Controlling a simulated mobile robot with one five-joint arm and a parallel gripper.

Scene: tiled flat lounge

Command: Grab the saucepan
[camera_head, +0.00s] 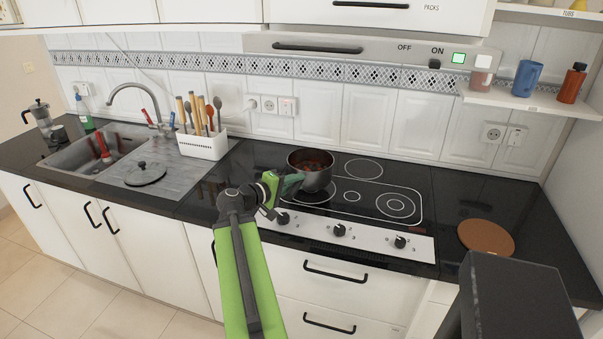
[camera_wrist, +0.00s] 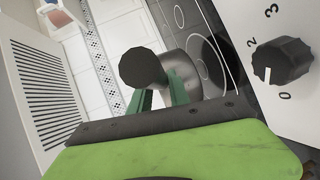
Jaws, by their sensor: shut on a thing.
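The saucepan (camera_head: 312,178) is a small dark metal pot on the left part of the black cooktop, with reddish-brown contents inside. My gripper (camera_head: 291,184) reaches it from the left, at the handle side, and is shut on its handle. In the wrist view, the round dark end of the handle (camera_wrist: 142,68) sticks up between the green fingers of my gripper (camera_wrist: 160,97). The pot's grey metal side (camera_wrist: 182,70) shows behind it. The pot looks upright; I cannot tell whether it touches the cooktop.
The cooktop (camera_head: 425,190) has knobs along its front, one close in the wrist view (camera_wrist: 283,60). A white utensil holder (camera_head: 203,147) stands left, beside the sink with a lid (camera_head: 146,174). A round wooden board (camera_head: 486,238) lies right. A shelf (camera_head: 530,102) and hood (camera_head: 370,52) hang above.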

